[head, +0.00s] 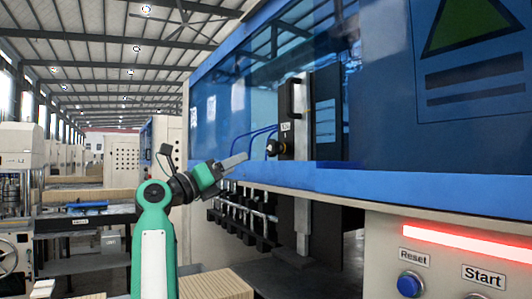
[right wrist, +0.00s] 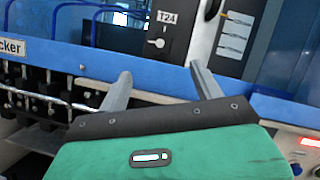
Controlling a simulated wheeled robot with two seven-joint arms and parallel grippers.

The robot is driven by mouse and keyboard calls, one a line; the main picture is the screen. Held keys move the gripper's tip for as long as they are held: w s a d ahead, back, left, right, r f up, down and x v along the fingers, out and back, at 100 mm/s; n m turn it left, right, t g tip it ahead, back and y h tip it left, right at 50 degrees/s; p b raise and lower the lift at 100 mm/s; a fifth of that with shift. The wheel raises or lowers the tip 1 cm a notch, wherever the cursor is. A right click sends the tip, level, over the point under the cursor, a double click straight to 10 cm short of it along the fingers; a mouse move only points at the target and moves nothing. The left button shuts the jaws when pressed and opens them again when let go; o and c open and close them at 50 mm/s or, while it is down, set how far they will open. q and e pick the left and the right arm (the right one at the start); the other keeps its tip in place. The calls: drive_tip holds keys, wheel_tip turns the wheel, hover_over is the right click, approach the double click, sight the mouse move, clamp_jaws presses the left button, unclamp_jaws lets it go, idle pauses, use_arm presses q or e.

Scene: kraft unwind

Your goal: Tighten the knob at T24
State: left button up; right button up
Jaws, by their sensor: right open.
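The T24 label (right wrist: 168,19) is on a dark panel inside the blue machine's opening in the right wrist view. Just below it is a small round knob (right wrist: 156,43) with a pale face and a dark mark. In the head view the knob (head: 273,147) shows as a dark round piece, below a small label too small to read. My right gripper (right wrist: 160,74) is open and empty, its two grey fingers spread below the knob in the picture and apart from it. In the head view the right gripper (head: 236,160) is left of the knob. My left gripper is not in view.
The machine's blue lower rail (head: 300,177) runs beneath the opening, close to my fingers. Blue hoses (head: 245,137) lie left of the knob. A black handle (head: 291,100) stands above it. Reset (head: 410,284) and Start buttons are at the lower right.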

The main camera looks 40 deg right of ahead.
sight(270, 148)
drive_tip(key=p+x, duration=0.5)
drive_tip(key=x, duration=0.7)
drive_tip(key=shift+r+p, duration=0.15)
drive_tip(key=shift+p, duration=0.15)
drive_tip(key=shift+x, duration=0.75)
drive_tip(key=c, duration=1)
